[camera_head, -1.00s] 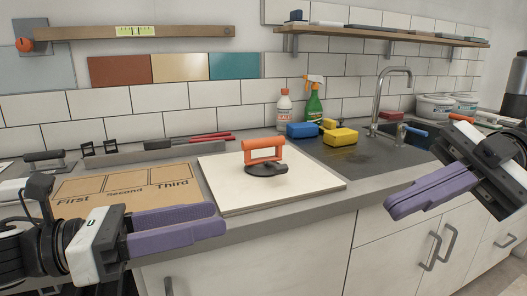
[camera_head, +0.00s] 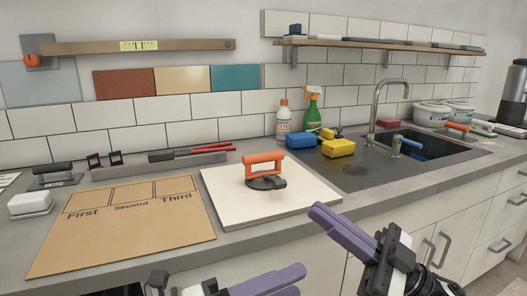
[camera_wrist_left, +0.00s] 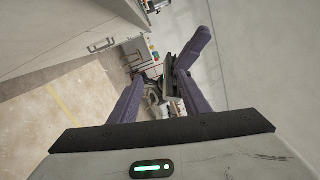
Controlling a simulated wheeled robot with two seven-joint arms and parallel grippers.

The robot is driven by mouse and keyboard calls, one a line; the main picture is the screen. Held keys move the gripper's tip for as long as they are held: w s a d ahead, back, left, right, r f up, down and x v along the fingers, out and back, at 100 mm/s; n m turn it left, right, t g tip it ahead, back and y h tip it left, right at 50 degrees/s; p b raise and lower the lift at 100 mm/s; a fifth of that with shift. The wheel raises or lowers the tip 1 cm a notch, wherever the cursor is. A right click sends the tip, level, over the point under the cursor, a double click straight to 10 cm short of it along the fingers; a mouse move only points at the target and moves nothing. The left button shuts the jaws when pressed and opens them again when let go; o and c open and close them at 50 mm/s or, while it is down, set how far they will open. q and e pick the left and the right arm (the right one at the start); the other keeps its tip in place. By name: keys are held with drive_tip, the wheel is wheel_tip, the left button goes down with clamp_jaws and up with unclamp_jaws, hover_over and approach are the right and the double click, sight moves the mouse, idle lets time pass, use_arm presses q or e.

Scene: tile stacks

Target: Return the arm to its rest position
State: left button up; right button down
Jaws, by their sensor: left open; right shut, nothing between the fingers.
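My left gripper (camera_head: 268,282) is low in the head view, below the counter's front edge, with its purple fingers partly cut off by the picture's bottom. In the left wrist view its two purple fingers (camera_wrist_left: 165,68) stand apart with nothing gripped between them. My right gripper (camera_head: 325,213) is in front of the counter, right of the middle, its purple fingers together and pointing up and left. It holds nothing. Both grippers are clear of the objects on the counter.
An orange-handled suction lifter (camera_head: 264,168) stands on a pale tile stack (camera_head: 225,205). A cardboard sheet marked First, Second, Third (camera_head: 120,235) lies left of it. Sponges (camera_head: 338,148), bottles (camera_head: 312,110) and a sink (camera_head: 430,150) are to the right. White cabinets (camera_head: 400,225) stand below.

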use_arm(q)
drive_tip(key=a+f+n+t+y+p, duration=0.5)
drive_tip(key=f+n+y, duration=0.3)
drive_tip(key=f+n, duration=0.95)
use_arm(e)
drive_tip(key=s+d+f+m+t+h+b, duration=0.1)
drive_tip(key=d+f+m+t+h, duration=0.15)
drive_tip(key=f+m+h, duration=0.75)
drive_tip(key=s+d+f+m+t+h, duration=0.2)
drive_tip(key=f+m+t+h, duration=0.35)
drive_tip(key=f, duration=0.85)
use_arm(q)
drive_tip(key=s+a+f+n+g+y+p, duration=0.2)
drive_tip(key=s+a+f+n+g+y, duration=0.2)
drive_tip(key=s+a+f+n, duration=0.9)
drive_tip(key=shift+s+a+n+y, duration=0.35)
drive_tip(key=shift+s+y, duration=0.7)
drive_tip(key=shift+y, duration=0.05)
use_arm(e)
drive_tip(key=s+f+g+h, duration=0.4)
drive_tip(key=s+f+g, duration=0.4)
drive_tip(key=s+f, duration=0.7)
drive_tip(key=s+d, duration=0.1)
drive_tip(key=s, duration=0.1)
drive_tip(key=shift+s+f+n+g, duration=0.25)
drive_tip(key=shift+s+n+g, duration=0.05)
drive_tip(key=shift+s+n, duration=0.05)
